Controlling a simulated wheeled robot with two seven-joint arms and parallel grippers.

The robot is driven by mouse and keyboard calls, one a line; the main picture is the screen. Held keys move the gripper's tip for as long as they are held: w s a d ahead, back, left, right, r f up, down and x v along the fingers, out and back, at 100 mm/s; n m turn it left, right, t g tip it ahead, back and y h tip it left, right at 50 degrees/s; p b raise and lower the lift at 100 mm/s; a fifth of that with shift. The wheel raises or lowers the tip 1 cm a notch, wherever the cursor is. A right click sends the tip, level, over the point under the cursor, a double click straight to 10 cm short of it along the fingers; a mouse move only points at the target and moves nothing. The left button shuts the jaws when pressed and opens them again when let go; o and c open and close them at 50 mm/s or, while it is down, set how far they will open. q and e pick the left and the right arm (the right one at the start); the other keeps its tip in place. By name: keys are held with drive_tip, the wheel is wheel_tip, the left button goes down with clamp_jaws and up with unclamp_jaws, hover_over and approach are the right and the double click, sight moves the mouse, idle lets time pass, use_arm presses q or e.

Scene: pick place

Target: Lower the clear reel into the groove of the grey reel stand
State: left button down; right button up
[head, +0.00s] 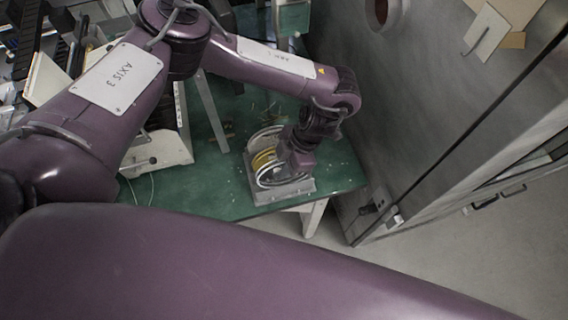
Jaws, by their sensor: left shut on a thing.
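The clear reel (266,160), with pale round rims and a yellow winding between them, is upright near the front right corner of the green table. The grey reel stand (292,190) is directly under and around its lower edge. I cannot tell whether the reel rests in the groove or is just above it. My left gripper (284,162) is shut on the reel from its right side. Its fingertips are small and partly hidden by the wrist. My right gripper is not in view.
The green table (232,198) ends just in front of the stand. A tall grey metal cabinet (400,110) stands close on the right. A whitish block-like item (160,150) sits to the left, and thin loose wires or scraps lie behind the reel.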

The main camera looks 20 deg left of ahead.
use_arm(q)
drive_tip(key=shift+f+b, duration=0.55)
drive_tip(key=shift+f, duration=0.15)
drive_tip(key=shift+f, duration=0.1)
drive_tip(key=shift+f, duration=0.15)
drive_tip(key=shift+f+b, duration=0.65)
drive_tip(key=shift+b, duration=0.15)
drive_tip(key=shift+f, duration=0.1)
drive_tip(key=c, duration=1)
unclamp_jaws()
drive_tip(key=shift+c, duration=0.2)
